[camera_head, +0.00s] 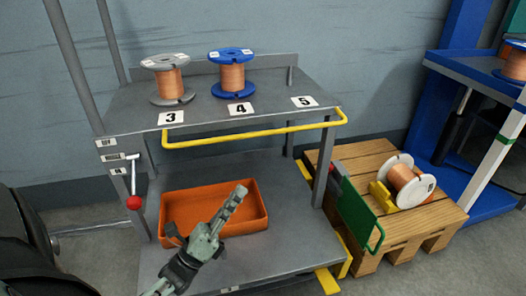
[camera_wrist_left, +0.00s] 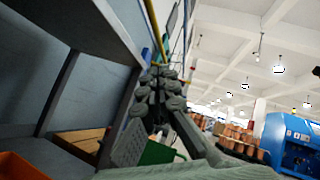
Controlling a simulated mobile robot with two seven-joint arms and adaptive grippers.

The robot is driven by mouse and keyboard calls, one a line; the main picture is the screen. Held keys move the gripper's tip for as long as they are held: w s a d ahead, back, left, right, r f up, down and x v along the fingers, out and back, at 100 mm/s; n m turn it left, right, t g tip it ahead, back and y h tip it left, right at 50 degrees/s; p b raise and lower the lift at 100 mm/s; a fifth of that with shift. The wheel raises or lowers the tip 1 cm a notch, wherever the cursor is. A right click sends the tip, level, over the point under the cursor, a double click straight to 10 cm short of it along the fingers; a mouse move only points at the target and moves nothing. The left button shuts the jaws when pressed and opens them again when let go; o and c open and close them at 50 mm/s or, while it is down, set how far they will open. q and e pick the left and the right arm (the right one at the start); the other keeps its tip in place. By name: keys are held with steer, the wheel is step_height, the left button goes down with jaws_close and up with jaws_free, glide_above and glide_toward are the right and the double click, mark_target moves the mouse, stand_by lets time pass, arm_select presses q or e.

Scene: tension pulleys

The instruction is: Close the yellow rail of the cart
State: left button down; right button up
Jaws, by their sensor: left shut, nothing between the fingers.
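The yellow rail (camera_head: 250,134) of the grey cart (camera_head: 130,108) runs along the front of the top shelf, a little below its edge, with bent ends at left and right. My left gripper (camera_head: 238,191) is shut and empty. In the head view it shows below the rail, over the orange bin, and apart from the rail. In the left wrist view the shut fingers (camera_wrist_left: 162,74) point up, and a yellow bar (camera_wrist_left: 154,30), likely the rail, shows beyond their tips. My right gripper is not in view.
A grey spool (camera_head: 168,80) and a blue spool (camera_head: 232,74) stand on the top shelf. An orange bin (camera_head: 178,208) sits on the lower shelf. A red-knobbed lever (camera_head: 134,202) is at the left post. A wooden pallet (camera_head: 375,155) with a white spool (camera_head: 408,182) stands right.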

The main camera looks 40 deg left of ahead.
arm_select(q)
steer(key=w+r, duration=0.7)
steer(key=r, duration=0.1)
steer(key=shift+w+r+b, duration=0.15)
steer(key=shift+r+b, duration=0.05)
steer(key=shift+b, duration=0.2)
